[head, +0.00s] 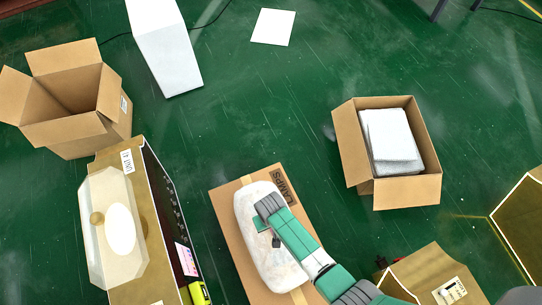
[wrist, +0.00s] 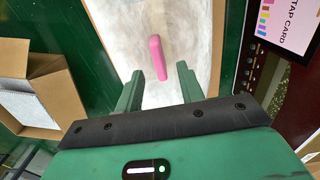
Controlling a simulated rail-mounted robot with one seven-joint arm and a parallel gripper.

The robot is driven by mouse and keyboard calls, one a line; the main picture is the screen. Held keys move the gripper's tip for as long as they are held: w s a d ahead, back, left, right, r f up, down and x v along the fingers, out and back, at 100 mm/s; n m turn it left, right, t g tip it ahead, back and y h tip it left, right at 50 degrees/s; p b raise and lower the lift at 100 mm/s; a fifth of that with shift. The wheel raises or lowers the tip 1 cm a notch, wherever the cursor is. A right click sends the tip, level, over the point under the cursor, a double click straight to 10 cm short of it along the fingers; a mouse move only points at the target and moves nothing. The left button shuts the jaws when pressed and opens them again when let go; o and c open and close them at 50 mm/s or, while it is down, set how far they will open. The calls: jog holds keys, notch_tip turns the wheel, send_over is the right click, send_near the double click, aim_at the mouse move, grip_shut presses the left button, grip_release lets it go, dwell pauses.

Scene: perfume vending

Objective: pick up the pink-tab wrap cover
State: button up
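The wrap cover (head: 262,258) is a whitish, cloudy sheet lying over the top of a closed cardboard box in the head view. It also fills the upper middle of the wrist view (wrist: 118,28). Its pink tab (wrist: 157,57) stands out there as a short upright bar; in the head view the tab is hidden by my gripper. My gripper (head: 268,220) is over the cover. In the wrist view my gripper (wrist: 158,72) is open, with the tab between and slightly beyond its fingertips. The fingers look apart from the tab; their exact height above the cover is unclear.
The closed box (head: 223,205) reads LAMPS. A gold vending cabinet (head: 145,262) with a clear dome stands to its left. Open cardboard boxes stand at upper left (head: 68,132) and right (head: 408,192), the right one holding white foam. Green floor lies between.

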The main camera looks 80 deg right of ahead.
notch_tip(320, 180, down, 5)
jog(key=b, duration=0.3)
jog(key=shift+s, duration=0.1)
jog(key=shift+r, duration=0.1)
jog(key=shift+c, duration=0.5)
grip_shut()
